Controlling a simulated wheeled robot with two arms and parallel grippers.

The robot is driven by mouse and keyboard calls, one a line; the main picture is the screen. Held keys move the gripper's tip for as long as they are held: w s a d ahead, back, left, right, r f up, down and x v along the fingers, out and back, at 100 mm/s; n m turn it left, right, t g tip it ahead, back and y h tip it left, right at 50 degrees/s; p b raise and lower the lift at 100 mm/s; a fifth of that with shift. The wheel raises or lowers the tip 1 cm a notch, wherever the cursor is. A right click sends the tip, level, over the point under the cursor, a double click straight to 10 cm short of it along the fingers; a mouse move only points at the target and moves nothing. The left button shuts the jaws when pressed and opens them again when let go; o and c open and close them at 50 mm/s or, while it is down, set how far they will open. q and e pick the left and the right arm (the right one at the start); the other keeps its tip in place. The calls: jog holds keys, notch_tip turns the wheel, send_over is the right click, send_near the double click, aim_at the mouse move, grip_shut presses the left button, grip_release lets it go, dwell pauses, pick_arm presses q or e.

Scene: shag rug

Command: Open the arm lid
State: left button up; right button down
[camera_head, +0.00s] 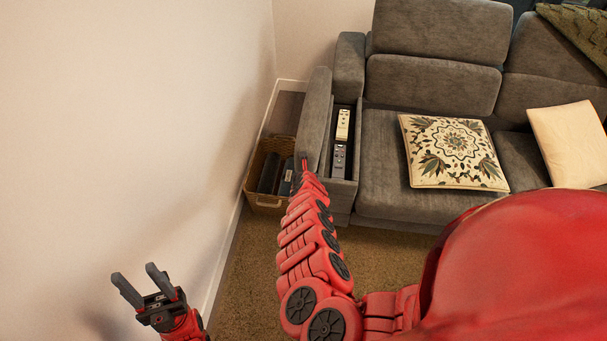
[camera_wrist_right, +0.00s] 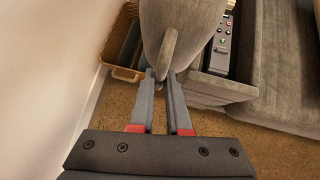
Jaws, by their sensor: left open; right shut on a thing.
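The grey arm lid (camera_head: 314,118) of the sofa stands raised on the left side of the armrest. It leaves the armrest compartment (camera_head: 354,170) open, with a white remote (camera_head: 343,125) and a dark grey remote (camera_head: 339,160) inside. In the wrist view the lid (camera_wrist_right: 185,20) fills the top middle, with a small curved tab (camera_wrist_right: 168,55) at its near end. My right gripper (camera_wrist_right: 161,76) is shut on this tab; in the head view my arm mostly hides it. My left gripper (camera_head: 136,272) is open and empty at the lower left, away from the sofa.
A wicker basket (camera_head: 263,201) with dark items stands left of the armrest, against the white wall (camera_head: 130,120). A patterned cushion (camera_head: 452,152) and a cream cushion (camera_head: 570,143) lie on the sofa seats. The brown shag rug (camera_head: 385,258) is clear in front.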

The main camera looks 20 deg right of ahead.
jog(key=c, duration=0.9)
grip_release()
jog(key=p+v, duration=1.4)
jog(key=v, duration=0.3)
jog(key=shift+r+p, duration=0.25)
jog(key=shift+p, duration=0.1)
jog(key=shift+a, duration=0.1)
